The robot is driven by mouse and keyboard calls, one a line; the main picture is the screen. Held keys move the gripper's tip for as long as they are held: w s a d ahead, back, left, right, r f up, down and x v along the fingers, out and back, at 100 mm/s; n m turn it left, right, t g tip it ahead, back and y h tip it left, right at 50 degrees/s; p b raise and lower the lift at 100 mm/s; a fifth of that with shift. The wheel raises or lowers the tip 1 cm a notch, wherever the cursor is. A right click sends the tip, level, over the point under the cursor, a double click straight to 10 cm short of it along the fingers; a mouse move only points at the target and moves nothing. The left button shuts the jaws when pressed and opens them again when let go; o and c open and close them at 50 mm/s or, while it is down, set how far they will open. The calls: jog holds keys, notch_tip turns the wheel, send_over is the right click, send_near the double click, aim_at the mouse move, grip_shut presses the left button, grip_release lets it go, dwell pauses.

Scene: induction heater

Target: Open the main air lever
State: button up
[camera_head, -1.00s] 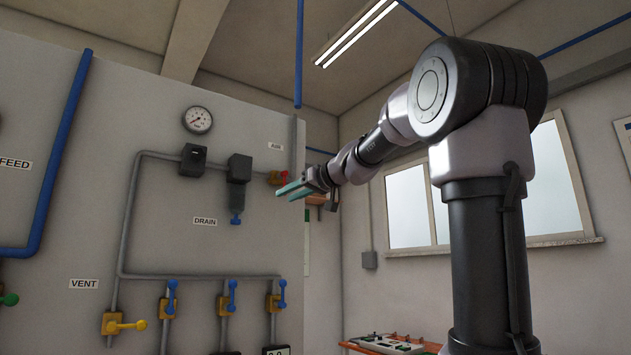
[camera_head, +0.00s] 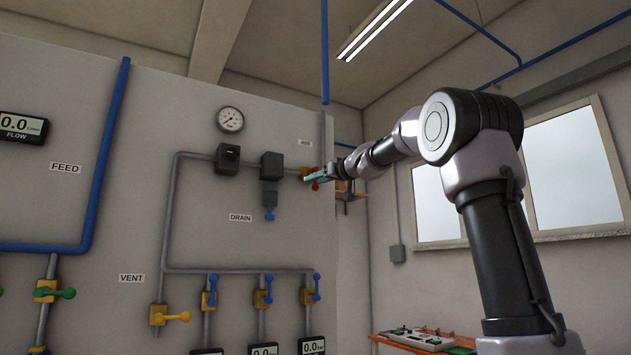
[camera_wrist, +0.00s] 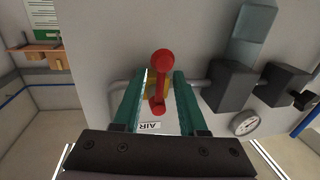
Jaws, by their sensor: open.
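The main air lever is a red handle (camera_wrist: 161,62) on a yellow valve body (camera_wrist: 152,88). In the wrist view it lies between the two teal fingers of my gripper (camera_wrist: 164,80), which is open. I cannot tell whether a finger touches it. In the head view, my gripper (camera_head: 318,177) is at the right end of the upper grey pipe. Red parts of the lever (camera_head: 315,186) show around the fingers, which hide most of the valve. The label AIR (camera_wrist: 153,126) shows upside down in the wrist view.
Dark pipe fittings (camera_head: 228,157) and a gauge (camera_head: 230,119) are on the panel left of the lever. Several blue-handled valves (camera_head: 266,290) and a yellow one (camera_head: 170,315) are lower. A wooden shelf (camera_head: 350,187) is just right of the panel edge.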

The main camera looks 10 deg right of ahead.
jog(key=shift+w+a, duration=0.1)
jog(key=shift+w, duration=0.1)
grip_shut()
dwell(1.4)
